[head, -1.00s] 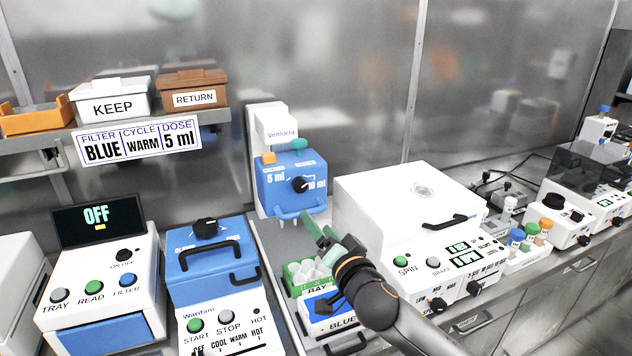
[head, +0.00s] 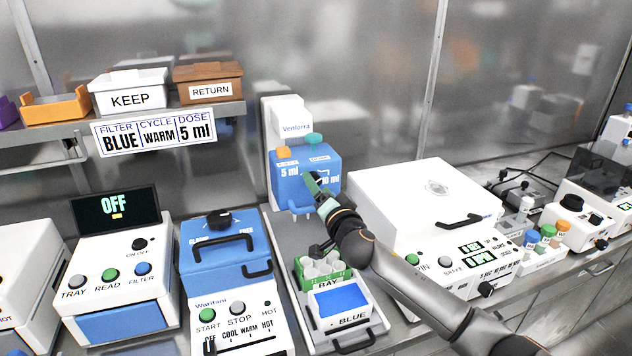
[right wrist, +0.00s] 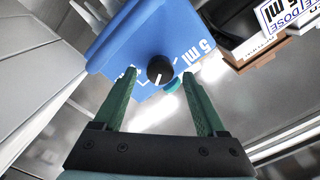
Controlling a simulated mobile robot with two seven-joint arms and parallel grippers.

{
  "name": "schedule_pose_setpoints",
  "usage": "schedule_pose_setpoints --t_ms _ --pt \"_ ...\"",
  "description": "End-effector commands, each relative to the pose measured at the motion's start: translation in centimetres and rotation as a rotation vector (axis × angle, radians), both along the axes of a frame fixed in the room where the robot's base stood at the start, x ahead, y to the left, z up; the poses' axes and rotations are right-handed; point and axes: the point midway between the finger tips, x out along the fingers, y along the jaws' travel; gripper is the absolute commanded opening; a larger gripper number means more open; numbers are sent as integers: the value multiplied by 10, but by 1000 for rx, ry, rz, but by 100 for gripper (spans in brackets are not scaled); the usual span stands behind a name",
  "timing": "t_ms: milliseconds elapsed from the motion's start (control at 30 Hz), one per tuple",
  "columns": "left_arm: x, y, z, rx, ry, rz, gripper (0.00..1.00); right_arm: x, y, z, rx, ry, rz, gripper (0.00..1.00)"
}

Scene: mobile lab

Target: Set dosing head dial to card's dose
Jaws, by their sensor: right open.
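The card (head: 155,132) on the shelf edge reads FILTER BLUE, CYCLE WARM, DOSE 5 ml. The blue dosing head (head: 292,190) has a 5 ml mark on its left and a 10 ml mark on its right. My right gripper (head: 312,183) is in front of it and hides the dial in the head view. In the right wrist view the black dial (right wrist: 160,70) shows between the green fingertips of my open right gripper (right wrist: 165,78), seemingly untouched. Its white pointer line faces down in that picture, away from the 5 ml mark. My left gripper is not in view.
Below the dosing head is a tray with a green rack (head: 318,270) of tubes and a box marked BLUE (head: 345,305). A blue-lidded warming unit (head: 222,262) stands to the left and a white spinner (head: 425,205) to the right, close to my arm.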

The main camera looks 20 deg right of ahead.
Motion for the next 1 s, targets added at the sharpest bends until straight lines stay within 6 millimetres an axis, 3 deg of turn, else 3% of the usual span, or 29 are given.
schedule_pose_setpoints --t_ms 233,633,1000 --pt "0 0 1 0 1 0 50 19 1 0 0 0 0 74" --pt "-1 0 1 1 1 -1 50 22 1 0 0 1 1 73" --pt "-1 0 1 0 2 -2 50 22 1 0 0 0 0 31"
